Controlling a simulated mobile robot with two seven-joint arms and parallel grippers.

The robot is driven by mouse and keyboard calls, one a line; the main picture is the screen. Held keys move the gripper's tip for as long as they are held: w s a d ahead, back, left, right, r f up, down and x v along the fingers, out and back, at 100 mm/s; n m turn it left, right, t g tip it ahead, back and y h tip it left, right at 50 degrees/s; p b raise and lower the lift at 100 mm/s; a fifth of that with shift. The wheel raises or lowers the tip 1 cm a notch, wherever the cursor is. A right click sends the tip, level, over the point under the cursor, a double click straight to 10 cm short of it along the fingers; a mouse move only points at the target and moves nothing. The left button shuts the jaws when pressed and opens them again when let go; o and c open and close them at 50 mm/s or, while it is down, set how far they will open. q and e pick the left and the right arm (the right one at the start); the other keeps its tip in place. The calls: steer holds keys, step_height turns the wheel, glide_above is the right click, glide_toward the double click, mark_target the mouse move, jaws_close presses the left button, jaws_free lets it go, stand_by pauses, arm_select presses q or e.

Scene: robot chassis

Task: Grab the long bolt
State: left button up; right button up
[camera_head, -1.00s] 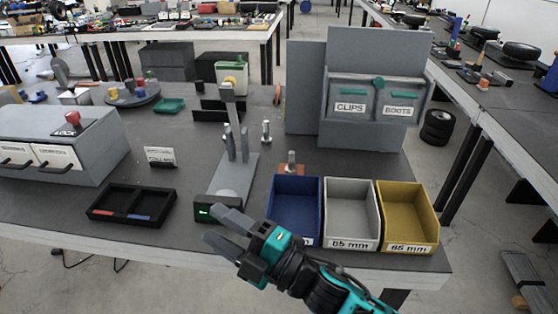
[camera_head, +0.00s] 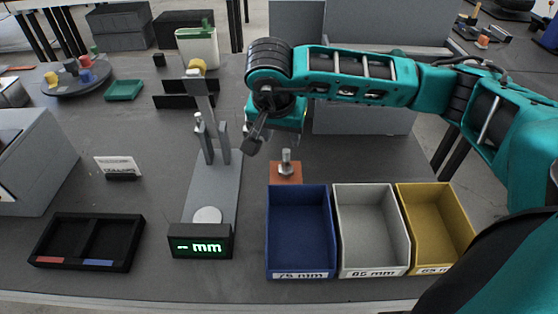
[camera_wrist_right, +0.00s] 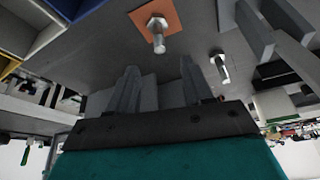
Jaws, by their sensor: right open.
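My right gripper (camera_head: 258,138) hangs over the table, right of the measuring gauge. In the right wrist view (camera_wrist_right: 157,90) its two fingers are spread with nothing between them. I cannot tell which bolt is longer. My left gripper is out of view.
The gauge (camera_head: 211,185), with upright posts and a display reading "– mm", stands left of my gripper. Blue (camera_head: 300,235), grey (camera_head: 371,228) and yellow (camera_head: 435,225) bins line the front right. A black tray (camera_head: 88,242) lies front left.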

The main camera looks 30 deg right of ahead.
mark_target(286, 151)
steer(key=x, duration=0.6)
steer(key=shift+s+d, duration=0.1)
steer(key=shift+d, duration=0.05)
steer(key=x, duration=0.6)
steer(key=shift+w+d+f, duration=0.1)
steer(key=shift+w, duration=0.15)
jaws_close()
